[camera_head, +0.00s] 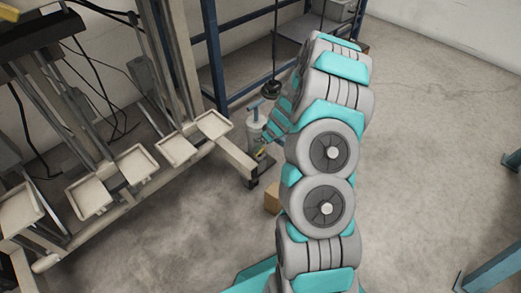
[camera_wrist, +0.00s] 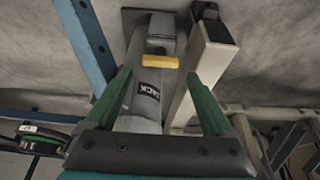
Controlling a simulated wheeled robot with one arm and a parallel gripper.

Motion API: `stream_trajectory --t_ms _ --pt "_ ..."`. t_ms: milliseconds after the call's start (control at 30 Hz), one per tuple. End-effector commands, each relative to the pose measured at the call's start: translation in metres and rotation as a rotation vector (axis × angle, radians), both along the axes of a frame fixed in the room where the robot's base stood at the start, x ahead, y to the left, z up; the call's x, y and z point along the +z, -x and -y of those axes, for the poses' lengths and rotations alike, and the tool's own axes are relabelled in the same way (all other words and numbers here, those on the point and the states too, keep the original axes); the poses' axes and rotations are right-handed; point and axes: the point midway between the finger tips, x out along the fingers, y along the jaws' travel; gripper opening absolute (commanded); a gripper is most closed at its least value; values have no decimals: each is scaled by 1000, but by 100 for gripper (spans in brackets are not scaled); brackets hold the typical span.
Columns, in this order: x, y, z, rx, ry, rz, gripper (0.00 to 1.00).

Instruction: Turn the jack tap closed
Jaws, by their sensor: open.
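The jack (camera_wrist: 146,98) is a grey cylinder with a black label reading JACK. In the wrist view it runs up the picture between my fingers. Its yellow tap (camera_wrist: 154,62) is a short bar lying crosswise, at the level of my fingertips in the picture. My gripper (camera_wrist: 158,75) is open, one green finger on each side of the jack and tap. I cannot tell whether the fingers touch the jack. In the head view the jack (camera_head: 254,127) stands on the floor beyond my arm, partly hidden by it.
A light metal beam (camera_wrist: 205,55) runs close to the right finger, and a blue post (camera_wrist: 82,40) stands to the left. The rack with pale trays (camera_head: 136,165) fills the left of the head view. A cardboard box (camera_head: 272,198) lies near my arm.

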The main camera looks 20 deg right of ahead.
Motion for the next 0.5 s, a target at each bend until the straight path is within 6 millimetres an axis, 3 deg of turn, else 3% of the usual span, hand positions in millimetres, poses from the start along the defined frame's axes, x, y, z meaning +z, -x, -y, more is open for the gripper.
stream_trajectory --t_ms 233,500 --pt "-33 -11 -6 2 -3 -3 88" --pt "-46 -18 -7 0 -1 0 88"
